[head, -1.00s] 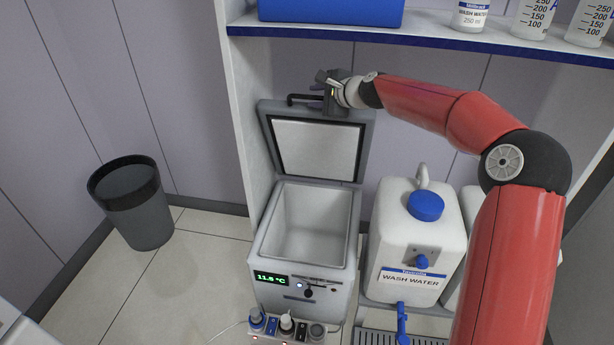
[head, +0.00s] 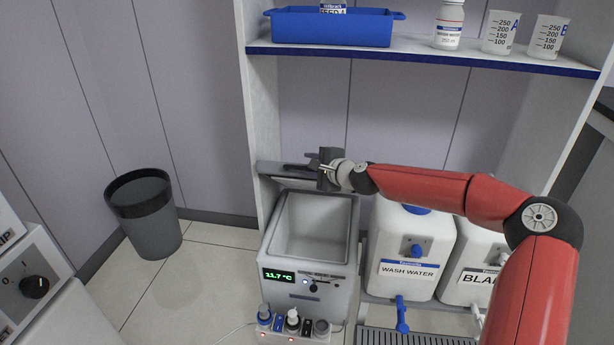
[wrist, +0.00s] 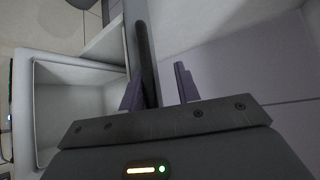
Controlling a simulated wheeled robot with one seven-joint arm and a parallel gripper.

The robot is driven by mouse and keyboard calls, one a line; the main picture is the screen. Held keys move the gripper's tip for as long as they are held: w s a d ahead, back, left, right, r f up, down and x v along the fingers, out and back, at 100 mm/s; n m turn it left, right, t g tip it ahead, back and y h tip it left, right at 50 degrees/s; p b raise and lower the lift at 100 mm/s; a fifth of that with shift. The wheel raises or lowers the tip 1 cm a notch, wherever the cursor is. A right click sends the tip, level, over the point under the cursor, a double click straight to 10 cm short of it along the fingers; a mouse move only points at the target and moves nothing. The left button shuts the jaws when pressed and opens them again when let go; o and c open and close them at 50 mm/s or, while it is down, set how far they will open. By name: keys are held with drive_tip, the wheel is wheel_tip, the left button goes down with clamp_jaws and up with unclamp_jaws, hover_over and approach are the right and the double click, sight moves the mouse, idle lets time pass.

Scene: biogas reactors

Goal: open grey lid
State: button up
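The grey lid (head: 270,168) stands raised at the back of the grey box (head: 312,225), whose opening is uncovered. The lid shows nearly edge-on, so its exact tilt is hard to judge. Its dark bar handle (head: 296,167) points to my gripper (head: 322,168), which is at the lid's right part. In the wrist view, the bar handle (wrist: 146,55) runs between the two spread fingers of my gripper (wrist: 158,88). It lies close to the left finger, with a gap to the right finger. The open box (wrist: 75,75) shows at left.
A shelf (head: 420,58) with a blue tray (head: 332,28), bottle and beakers hangs above. A wash water container (head: 410,255) stands right of the box. A dark bin (head: 145,215) is at left, with clear floor between.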

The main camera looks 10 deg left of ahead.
drive_tip(key=shift+s+f, duration=0.35)
drive_tip(key=shift+f, duration=0.1)
drive_tip(key=shift+d, duration=0.1)
drive_tip(key=s+d+r, duration=0.4)
drive_tip(key=d+r, duration=0.1)
drive_tip(key=d, duration=0.1)
drive_tip(key=shift+s+p, duration=0.15)
drive_tip(key=shift+p, duration=0.25)
idle(0.4)
idle(0.5)
